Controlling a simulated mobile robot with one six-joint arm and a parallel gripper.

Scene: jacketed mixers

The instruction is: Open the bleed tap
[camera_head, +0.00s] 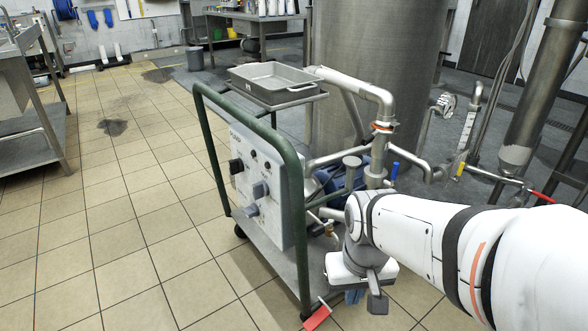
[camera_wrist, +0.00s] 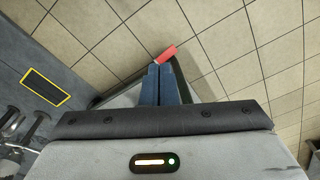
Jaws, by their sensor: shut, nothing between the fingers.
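Several small coloured handles sit on the pipework in the head view, and I cannot tell which is the bleed tap. A yellow handle (camera_head: 460,169) and a red lever (camera_head: 541,197) are farther right. A small brass-coloured fitting (camera_head: 329,228) is low behind the cart panel, partly hidden by my arm. My gripper (camera_head: 354,296) hangs low at the right of the cart, below these handles. In the wrist view its blue fingers (camera_wrist: 160,84) are shut together and empty, pointing towards the floor.
A green-framed cart (camera_head: 206,137) with a control panel (camera_head: 250,165) and a metal tray (camera_head: 270,82) stands beside a large steel tank (camera_head: 368,50). The tiled floor at left is clear.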

